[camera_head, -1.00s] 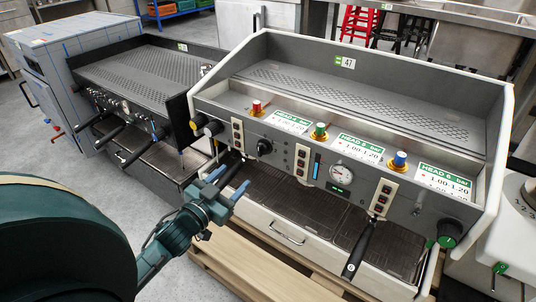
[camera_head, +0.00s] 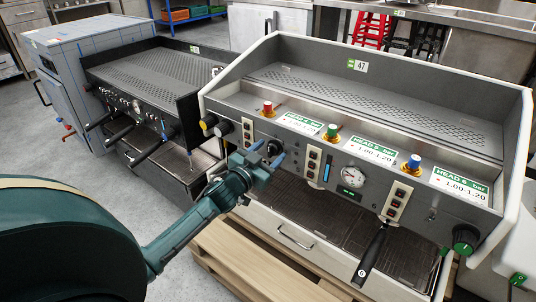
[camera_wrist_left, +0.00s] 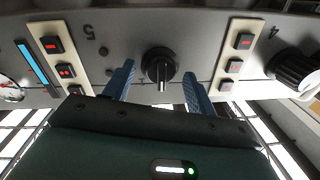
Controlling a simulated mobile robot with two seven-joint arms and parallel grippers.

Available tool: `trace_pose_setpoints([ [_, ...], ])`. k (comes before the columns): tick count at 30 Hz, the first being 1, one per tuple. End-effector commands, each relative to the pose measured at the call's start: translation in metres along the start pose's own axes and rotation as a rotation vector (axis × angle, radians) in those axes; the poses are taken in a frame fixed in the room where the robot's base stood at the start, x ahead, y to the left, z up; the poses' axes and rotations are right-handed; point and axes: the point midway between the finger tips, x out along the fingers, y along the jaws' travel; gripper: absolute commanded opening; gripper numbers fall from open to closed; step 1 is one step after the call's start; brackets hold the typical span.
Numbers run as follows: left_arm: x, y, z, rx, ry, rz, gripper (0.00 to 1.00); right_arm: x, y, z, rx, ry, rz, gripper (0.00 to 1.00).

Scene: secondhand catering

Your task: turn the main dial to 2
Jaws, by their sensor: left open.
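The main dial appears to be the round black knob (camera_head: 273,147) on the grey front panel of the espresso machine. In the left wrist view the black knob (camera_wrist_left: 160,63) is in the middle, with a pointer bar standing down in the picture. My left gripper (camera_head: 267,154) is open in front of the knob, its blue fingers partly covering it in the head view. In the left wrist view the blue fingers (camera_wrist_left: 158,78) stand on either side of the knob, with visible gaps. The knob's scale cannot be read. My right gripper is not in view.
Button strips (camera_wrist_left: 236,58) flank the knob, and a black side knob (camera_wrist_left: 294,70) is nearby. A pressure gauge (camera_head: 351,176), a green-faced knob (camera_head: 465,238) and a portafilter handle (camera_head: 371,256) are further right. A wooden pallet (camera_head: 250,262) lies below.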

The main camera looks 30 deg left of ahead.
Motion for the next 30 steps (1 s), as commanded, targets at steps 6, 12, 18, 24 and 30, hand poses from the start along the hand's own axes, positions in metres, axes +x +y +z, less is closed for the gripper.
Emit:
trace_pose_setpoints([
  [6, -0.0002, 0.0001, -0.0001, 0.000, 0.000, 0.000, 0.52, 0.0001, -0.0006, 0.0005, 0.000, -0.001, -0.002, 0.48],
  [12, -0.0003, 0.0002, -0.0001, 0.000, 0.000, 0.000, 0.36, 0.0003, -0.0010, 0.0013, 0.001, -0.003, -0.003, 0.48],
  [18, -0.0004, 0.0002, -0.0001, -0.001, 0.000, 0.000, 0.20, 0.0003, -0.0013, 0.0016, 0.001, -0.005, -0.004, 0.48],
  [24, -0.0004, 0.0002, -0.0001, 0.001, 0.000, 0.000, 0.12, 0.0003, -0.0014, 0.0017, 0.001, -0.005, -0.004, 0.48],
  [30, -0.0004, 0.0005, -0.0002, 0.038, 0.003, 0.000, 0.12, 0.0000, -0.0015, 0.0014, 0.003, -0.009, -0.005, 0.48],
])
